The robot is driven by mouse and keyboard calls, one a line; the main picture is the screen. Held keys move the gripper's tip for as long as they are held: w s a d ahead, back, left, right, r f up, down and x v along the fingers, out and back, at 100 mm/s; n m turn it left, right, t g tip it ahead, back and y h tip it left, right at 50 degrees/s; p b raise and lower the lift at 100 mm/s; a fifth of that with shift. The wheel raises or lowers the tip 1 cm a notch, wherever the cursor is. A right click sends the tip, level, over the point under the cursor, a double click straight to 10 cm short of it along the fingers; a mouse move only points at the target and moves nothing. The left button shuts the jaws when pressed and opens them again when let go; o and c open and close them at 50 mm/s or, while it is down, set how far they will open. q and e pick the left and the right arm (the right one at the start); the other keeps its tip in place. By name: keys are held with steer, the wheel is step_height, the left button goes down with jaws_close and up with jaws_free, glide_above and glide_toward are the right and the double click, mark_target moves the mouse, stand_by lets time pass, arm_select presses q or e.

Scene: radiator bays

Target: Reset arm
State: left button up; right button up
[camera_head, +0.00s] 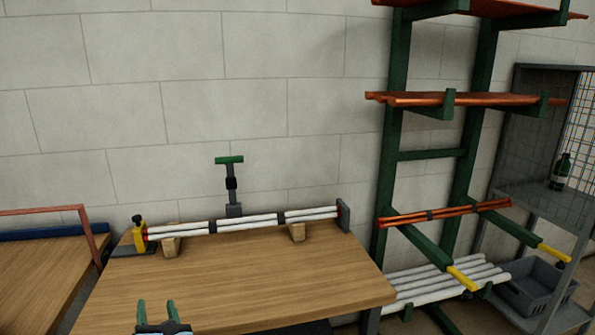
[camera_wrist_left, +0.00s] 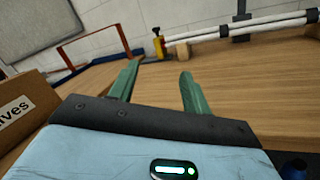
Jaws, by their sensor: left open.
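My left gripper (camera_head: 156,314) is at the bottom of the head view, above the front part of the wooden workbench (camera_head: 250,270). Its two green fingers stand apart with nothing between them. In the left wrist view the open fingers (camera_wrist_left: 158,88) point across the bench toward the back. White pipes (camera_head: 250,222) lie in a row on wooden blocks along the back of the bench, well beyond the gripper; they also show in the left wrist view (camera_wrist_left: 250,28). My right gripper is in neither view.
A yellow clamp (camera_head: 139,233) and a grey end plate (camera_head: 343,215) flank the pipes. A green T-handled tool (camera_head: 231,185) stands behind them. A green rack (camera_head: 390,150) with copper pipes is at right. A cardboard box (camera_wrist_left: 22,110) is close left of the gripper. The bench middle is clear.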

arm_select(q)
steer(key=s+d+f+m+h+p, duration=0.1)
steer(key=s+d+f+m+h, duration=0.25)
steer(key=s+m, duration=0.4)
steer(key=s+d+f+m+h+p, duration=0.1)
steer(key=s+d+f+m+h, duration=0.1)
steer(key=s+f+m+h, duration=0.5)
steer(key=s+d+f+m+p, duration=0.1)
steer(key=s+d+f+m, duration=0.15)
steer(key=s+m, duration=0.55)
steer(key=s+d+f+m+g+p, duration=0.1)
steer(key=s+f+m+g, duration=0.2)
steer(key=s+m, duration=0.5)
steer(key=s+d+f+m+g+h+p, duration=0.1)
steer(key=s+f+m+g, duration=0.3)
steer(key=s, duration=0.9)
steer(key=m, duration=0.3)
steer(key=shift+d+m+g, duration=0.2)
steer(key=shift+m+g, duration=0.15)
steer(key=shift+g, duration=0.05)
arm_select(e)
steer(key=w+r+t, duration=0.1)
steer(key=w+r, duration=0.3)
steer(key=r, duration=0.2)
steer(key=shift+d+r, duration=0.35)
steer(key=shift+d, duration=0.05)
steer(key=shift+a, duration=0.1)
